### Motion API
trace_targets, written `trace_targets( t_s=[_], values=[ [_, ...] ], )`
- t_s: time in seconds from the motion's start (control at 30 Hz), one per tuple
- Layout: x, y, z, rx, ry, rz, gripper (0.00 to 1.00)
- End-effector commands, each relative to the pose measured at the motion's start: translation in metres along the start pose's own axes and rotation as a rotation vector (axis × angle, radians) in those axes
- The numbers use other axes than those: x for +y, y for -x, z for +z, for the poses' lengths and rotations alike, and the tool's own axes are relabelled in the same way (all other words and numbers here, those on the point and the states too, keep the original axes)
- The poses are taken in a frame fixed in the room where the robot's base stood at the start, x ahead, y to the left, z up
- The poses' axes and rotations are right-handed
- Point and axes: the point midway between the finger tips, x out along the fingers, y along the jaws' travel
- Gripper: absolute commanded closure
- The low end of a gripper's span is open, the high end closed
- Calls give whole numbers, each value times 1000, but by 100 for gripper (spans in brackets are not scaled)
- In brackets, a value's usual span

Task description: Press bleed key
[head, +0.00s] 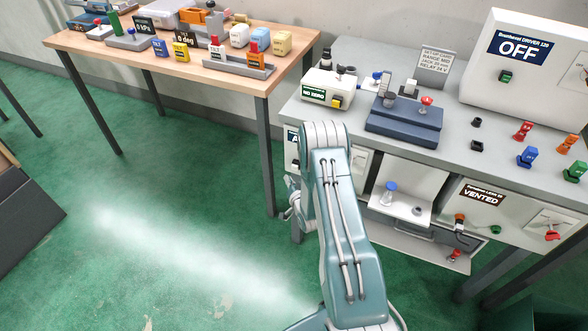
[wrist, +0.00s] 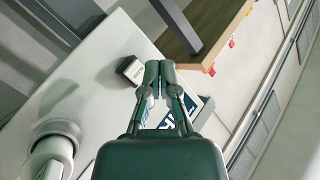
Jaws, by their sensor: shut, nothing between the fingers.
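In the wrist view, a small dark block with a pale, lettered face (wrist: 131,70) sits on a white panel (wrist: 95,90). Its lettering is too small to read, and I cannot tell whether it is the bleed key. My gripper (wrist: 154,68) is shut and empty, its fingertips just right of that block in the picture; contact cannot be told. A dark sign with white letters (wrist: 172,118) is partly hidden behind the fingers. In the head view, my gripper (head: 292,207) is low beside the right bench's left end, partly hidden by my arm.
The right bench (head: 455,150) carries a white NO ZERO box (head: 326,88), a dark blue fixture (head: 403,122) and a large OFF cabinet (head: 530,70). A VENTED unit (head: 465,205) is below. A wooden table (head: 265,72) stands left. Green floor (head: 150,215) is clear between.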

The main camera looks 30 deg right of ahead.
Motion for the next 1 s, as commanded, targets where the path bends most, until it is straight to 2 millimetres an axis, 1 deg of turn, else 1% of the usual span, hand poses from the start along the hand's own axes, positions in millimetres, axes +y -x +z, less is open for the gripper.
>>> trace_targets(
  t_s=[0.13,0.3,1.0],
  values=[
    [7,-11,-8,1,0,-1,100],
    [12,-17,-12,0,1,0,100],
    [12,-17,-12,-1,0,0,100]
  ],
)
